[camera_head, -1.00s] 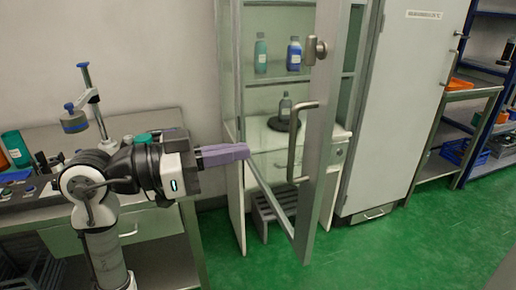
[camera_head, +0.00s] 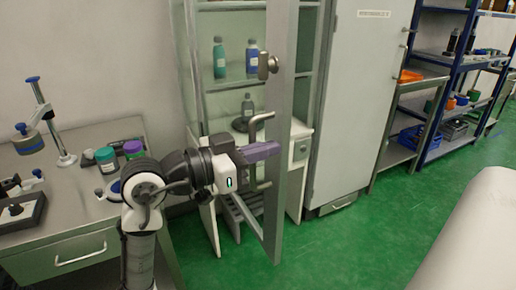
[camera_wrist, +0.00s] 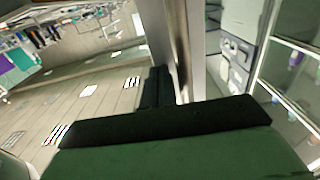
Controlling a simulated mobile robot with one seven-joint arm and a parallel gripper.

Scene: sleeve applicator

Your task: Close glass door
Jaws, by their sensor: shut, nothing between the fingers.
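The glass door (camera_head: 280,95) of the cabinet stands open, swung out toward me, with its metal frame edge-on in the head view. Its frame also shows in the wrist view (camera_wrist: 190,45). A bar handle (camera_head: 257,122) and a round lock knob (camera_head: 266,67) are on the door's left face. My gripper (camera_head: 274,149) is shut and empty, its purple fingers pointing right across the handle's middle, with the tips at the door frame. I cannot tell whether they touch it. The fingers hide part of the handle. The open cabinet (camera_head: 203,90) is behind.
Bottles (camera_head: 219,58) stand on the cabinet shelves. A bench (camera_head: 70,215) with jars and a stand is at the left. A tall white cabinet (camera_head: 365,95) is right of the door. Green floor (camera_head: 345,245) is clear in front. A pale rounded object (camera_head: 465,235) is at the lower right.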

